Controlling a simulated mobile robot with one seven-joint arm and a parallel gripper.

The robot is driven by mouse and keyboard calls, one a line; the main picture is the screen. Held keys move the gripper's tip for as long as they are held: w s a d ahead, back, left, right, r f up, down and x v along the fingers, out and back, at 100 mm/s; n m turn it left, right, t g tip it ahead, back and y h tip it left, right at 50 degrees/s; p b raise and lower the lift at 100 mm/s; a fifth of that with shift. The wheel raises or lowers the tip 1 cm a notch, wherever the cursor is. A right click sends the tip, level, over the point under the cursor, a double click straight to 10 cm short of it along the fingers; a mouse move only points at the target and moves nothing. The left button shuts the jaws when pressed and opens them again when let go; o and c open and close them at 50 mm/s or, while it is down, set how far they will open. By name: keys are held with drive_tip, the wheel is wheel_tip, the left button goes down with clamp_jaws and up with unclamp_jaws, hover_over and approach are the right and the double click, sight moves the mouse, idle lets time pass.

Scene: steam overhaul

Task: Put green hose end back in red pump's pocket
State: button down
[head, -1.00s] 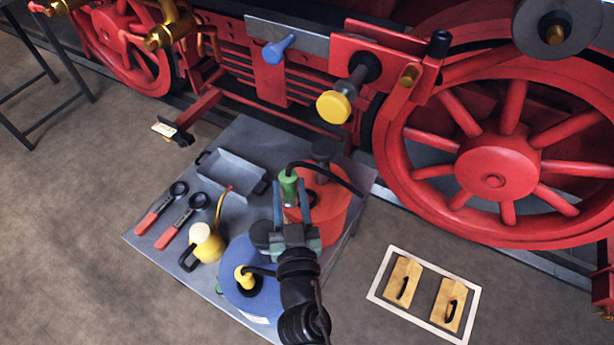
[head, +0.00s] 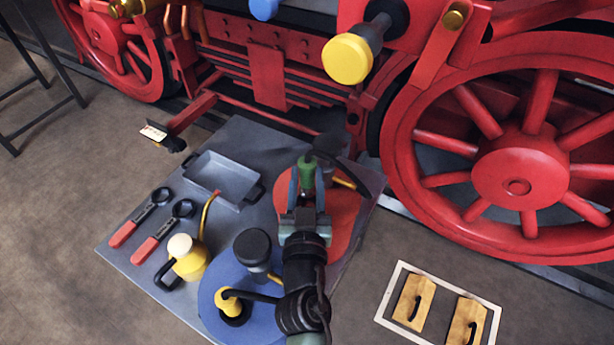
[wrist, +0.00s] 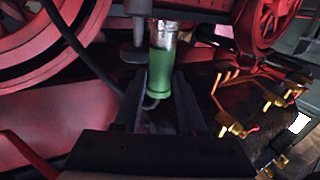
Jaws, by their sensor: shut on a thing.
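The green hose end (head: 308,172) is held upright between the fingers of my gripper (head: 307,187), above the red pump (head: 344,222). A black hose (head: 340,170) curves from it to the right. In the wrist view the green hose end (wrist: 160,72) stands between my two fingertips (wrist: 158,95), with a pale, clear-looking tip. My gripper and arm cover much of the red pump's top. I cannot make out its pocket, nor whether the hose end touches the pump.
A blue pump (head: 214,282) with a yellow hose end (head: 232,304) stands left of my arm. A yellow oil can (head: 188,262), two red-handled wrenches (head: 150,245) and a grey tray (head: 222,180) share the grey mat (head: 130,262). Red locomotive wheels (head: 515,175) stand behind.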

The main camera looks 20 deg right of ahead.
drive_tip(key=shift+f+b, duration=0.45)
drive_tip(key=shift+f, duration=0.45)
drive_tip(key=shift+r, duration=0.2)
drive_tip(key=shift+r+p, duration=1.25)
drive_tip(key=shift+r, duration=0.15)
drive_tip(key=shift+c, duration=2)
unclamp_jaws()
drive_tip(key=shift+f, duration=0.1)
